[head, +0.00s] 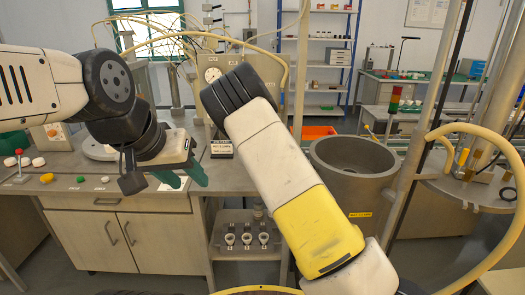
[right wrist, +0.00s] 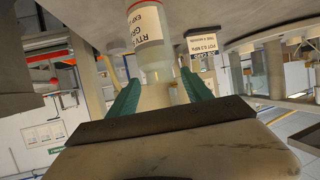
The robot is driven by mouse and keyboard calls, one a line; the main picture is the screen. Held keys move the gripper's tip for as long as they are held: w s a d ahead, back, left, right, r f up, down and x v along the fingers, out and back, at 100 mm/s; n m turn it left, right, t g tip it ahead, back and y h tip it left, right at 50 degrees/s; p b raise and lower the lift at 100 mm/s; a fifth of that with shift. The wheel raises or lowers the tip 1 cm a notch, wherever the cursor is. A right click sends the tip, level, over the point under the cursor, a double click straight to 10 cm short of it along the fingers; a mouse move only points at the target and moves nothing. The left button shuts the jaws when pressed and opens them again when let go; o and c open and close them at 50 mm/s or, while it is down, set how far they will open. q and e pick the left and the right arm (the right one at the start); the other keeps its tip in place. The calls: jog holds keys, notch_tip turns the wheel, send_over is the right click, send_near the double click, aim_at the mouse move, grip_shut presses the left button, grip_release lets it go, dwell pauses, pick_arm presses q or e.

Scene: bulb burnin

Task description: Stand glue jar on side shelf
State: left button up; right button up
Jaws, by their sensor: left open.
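I cannot tell whether both fingers touch the jar. In the head view I cannot make out the jar, and the right gripper is hidden behind my right arm. I cannot tell for certain which surface is the side shelf.
A grey metal pot (head: 385,192) stands right of my right arm. A workbench (head: 115,202) with small coloured caps is at left. Below centre, a low rack (head: 226,252) holds several white-ringed sockets. A dial gauge (head: 212,75) and a small labelled block (head: 222,149) stand behind. Blue shelves (head: 327,75) are far back.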

jog(key=shift+r, duration=0.1)
jog(key=shift+s+r, duration=0.2)
jog(key=shift+s, duration=0.1)
jog(key=s+d+r+m+g, duration=0.1)
jog(key=s+d+r, duration=0.3)
jog(key=s, duration=0.4)
jog(key=s+d+r+m+g+h, duration=0.1)
jog(key=s+d+r+m, duration=0.1)
jog(key=s+d+r, duration=0.35)
jog(key=s+d+r+m+g, duration=0.1)
jog(key=s+d+r+g, duration=0.15)
jog(key=s, duration=0.75)
jog(key=s+r+g, duration=0.1)
jog(key=s+r, duration=0.2)
jog(key=s, duration=0.8)
jog(key=s+d+r+n+g, duration=0.1)
jog(key=s+r, duration=0.2)
jog(key=s, duration=0.8)
jog(key=shift+s+r+n, duration=0.3)
jog(key=shift+s, duration=0.05)
jog(key=shift+d, duration=0.1)
